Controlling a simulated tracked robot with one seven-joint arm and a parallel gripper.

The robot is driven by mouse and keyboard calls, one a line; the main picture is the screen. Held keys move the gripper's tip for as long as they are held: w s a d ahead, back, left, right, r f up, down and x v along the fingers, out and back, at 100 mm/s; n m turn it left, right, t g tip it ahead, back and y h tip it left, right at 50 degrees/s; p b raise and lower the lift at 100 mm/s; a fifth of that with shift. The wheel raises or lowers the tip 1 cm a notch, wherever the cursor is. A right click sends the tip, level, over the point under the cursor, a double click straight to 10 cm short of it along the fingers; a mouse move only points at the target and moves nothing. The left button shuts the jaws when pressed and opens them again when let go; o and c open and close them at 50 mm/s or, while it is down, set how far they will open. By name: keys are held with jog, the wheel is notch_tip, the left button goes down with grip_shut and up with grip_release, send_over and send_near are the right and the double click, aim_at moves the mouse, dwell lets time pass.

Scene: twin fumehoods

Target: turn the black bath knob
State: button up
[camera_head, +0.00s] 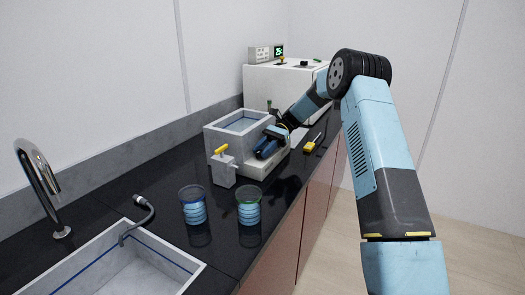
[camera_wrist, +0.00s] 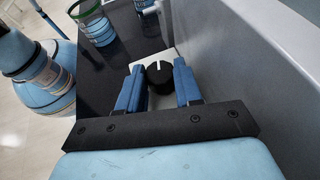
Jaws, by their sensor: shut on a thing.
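The black bath knob (camera_wrist: 159,75) shows in the wrist view with a white mark on its top, on the pale front ledge of the bath. My gripper (camera_wrist: 157,84) is shut on the knob, with one blue finger on each side of it. In the head view the bath (camera_head: 213,137) is a grey open box with liquid inside, on the black counter. My gripper (camera_head: 264,150) is down at its front right side there and hides the knob.
Two beakers of blue liquid, one blue-rimmed (camera_head: 193,208) and one green-rimmed (camera_head: 249,210), stand in front. A white fixture with a yellow handle (camera_head: 222,166) is beside the bath. A sink (camera_head: 185,268) is front left. A white box (camera_head: 285,88) and a yellow item (camera_head: 311,145) stand beyond.

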jog(key=shift+w+r, duration=0.1)
jog(key=o, duration=1)
jog(key=shift+a, duration=0.1)
jog(key=shift+o, duration=0.2)
jog(key=v, duration=1.4)
jog(key=shift+f, duration=0.2)
